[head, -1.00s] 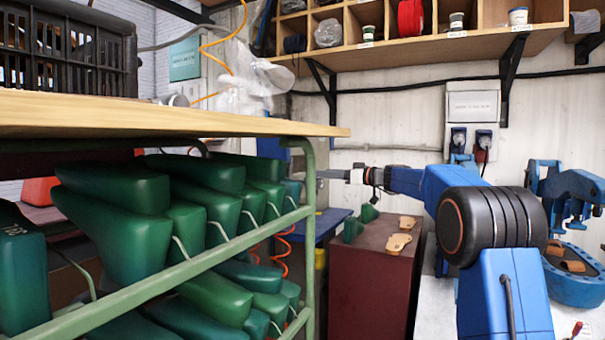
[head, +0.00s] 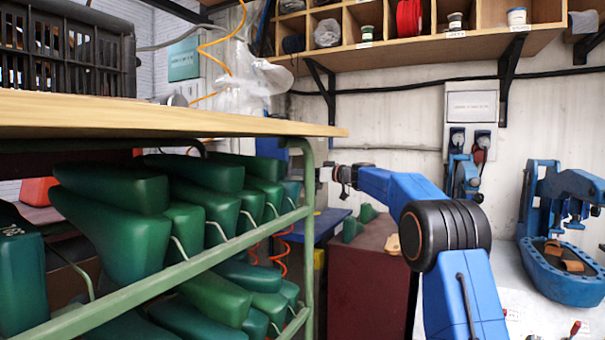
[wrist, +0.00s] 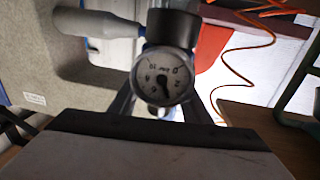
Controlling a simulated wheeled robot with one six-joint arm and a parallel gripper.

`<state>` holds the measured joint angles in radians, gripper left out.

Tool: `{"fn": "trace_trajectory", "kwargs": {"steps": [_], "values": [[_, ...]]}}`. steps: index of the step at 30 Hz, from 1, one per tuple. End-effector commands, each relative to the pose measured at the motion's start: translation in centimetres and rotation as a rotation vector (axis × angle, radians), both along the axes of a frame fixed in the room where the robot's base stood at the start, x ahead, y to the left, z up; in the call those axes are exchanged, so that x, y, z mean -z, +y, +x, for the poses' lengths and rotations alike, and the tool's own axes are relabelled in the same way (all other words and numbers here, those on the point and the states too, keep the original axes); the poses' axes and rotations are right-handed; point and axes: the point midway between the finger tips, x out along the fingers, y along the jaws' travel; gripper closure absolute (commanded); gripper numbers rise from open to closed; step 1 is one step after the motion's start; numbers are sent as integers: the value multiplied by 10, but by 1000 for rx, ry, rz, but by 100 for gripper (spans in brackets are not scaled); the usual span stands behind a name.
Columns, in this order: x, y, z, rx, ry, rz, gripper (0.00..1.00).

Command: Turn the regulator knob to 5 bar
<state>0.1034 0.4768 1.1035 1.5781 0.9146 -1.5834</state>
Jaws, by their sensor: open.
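In the wrist view a round white pressure gauge (wrist: 162,82) with a dark needle faces me near the middle. Its digits appear turned over and are too small to read surely; the needle points down in the picture. A dark cylindrical part (wrist: 172,28), apparently the regulator knob, sits just above the gauge. My gripper (head: 327,173) is open in the head view, beside the green rack post, with its tips partly hidden there. Whether the jaws stand around the knob cannot be told. The regulator cannot be made out in the head view.
A green rack (head: 309,230) of green shoe lasts stands at left under a wooden top (head: 170,115). A dark red cabinet (head: 372,285) stands below my arm. An orange coiled hose (wrist: 226,75) hangs beside the gauge. A blue press (head: 560,230) stands at right.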

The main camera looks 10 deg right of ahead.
Motion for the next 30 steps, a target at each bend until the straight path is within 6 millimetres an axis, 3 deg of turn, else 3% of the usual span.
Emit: {"fn": "trace_trajectory", "kwargs": {"steps": [3,8,20,30], "values": [[0,0,0,0,0,0,59],[0,0,0,0,0,0,97],[-1,-1,0,53,1,1,97],[0,-6,5,293,1,0,97]]}}
